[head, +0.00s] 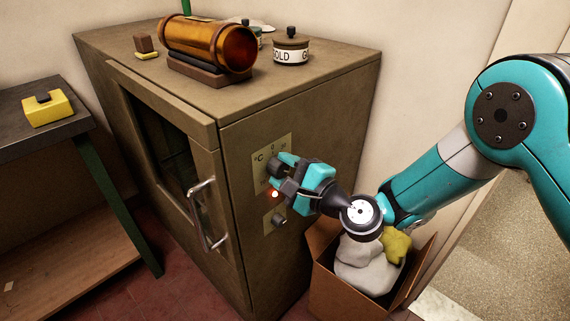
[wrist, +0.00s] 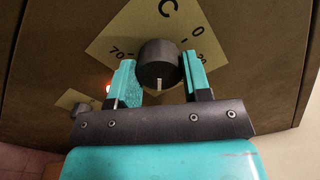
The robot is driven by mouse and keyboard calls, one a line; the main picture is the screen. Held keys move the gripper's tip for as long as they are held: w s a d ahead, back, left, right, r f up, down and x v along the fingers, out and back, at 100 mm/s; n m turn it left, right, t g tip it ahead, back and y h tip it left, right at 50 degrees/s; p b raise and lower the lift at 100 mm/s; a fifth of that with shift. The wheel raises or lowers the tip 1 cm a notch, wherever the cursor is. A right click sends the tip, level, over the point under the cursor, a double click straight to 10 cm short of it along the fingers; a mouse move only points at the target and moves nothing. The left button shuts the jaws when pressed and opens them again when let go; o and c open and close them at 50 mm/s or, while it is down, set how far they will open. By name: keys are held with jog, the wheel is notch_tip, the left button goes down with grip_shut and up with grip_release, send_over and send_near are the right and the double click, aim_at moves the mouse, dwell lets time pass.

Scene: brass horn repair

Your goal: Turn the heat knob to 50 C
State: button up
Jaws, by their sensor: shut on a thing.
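The heat knob (wrist: 158,62) is dark and round, with a pale pointer mark on its lower edge, toward my gripper's palm in the wrist view. It sits on a cream dial plate (wrist: 118,25) marked C, with 70 at the left and 0 and another number at the right; the lower part of the scale is hidden by my gripper. In the head view the dial plate (head: 258,160) is on the cabinet's side face, and my gripper covers the knob. My gripper (wrist: 159,80) is shut on the knob, one teal finger on each side.
A red lamp (head: 274,194) glows below the dial, above a smaller plate with a second knob (head: 278,220). The cabinet door handle (head: 202,215) sticks out at the left. A cardboard box (head: 345,297) with cloths stands below my arm. A copper cylinder (head: 205,43) lies on top.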

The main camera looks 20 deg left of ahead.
jog(key=shift+f+m, duration=0.1)
jog(key=shift+m, duration=0.5)
jog(key=o, duration=0.9)
jog(key=b+v, duration=1.6)
jog(key=v, duration=0.1)
jog(key=shift+d, duration=0.25)
jog(key=shift+s, duration=0.15)
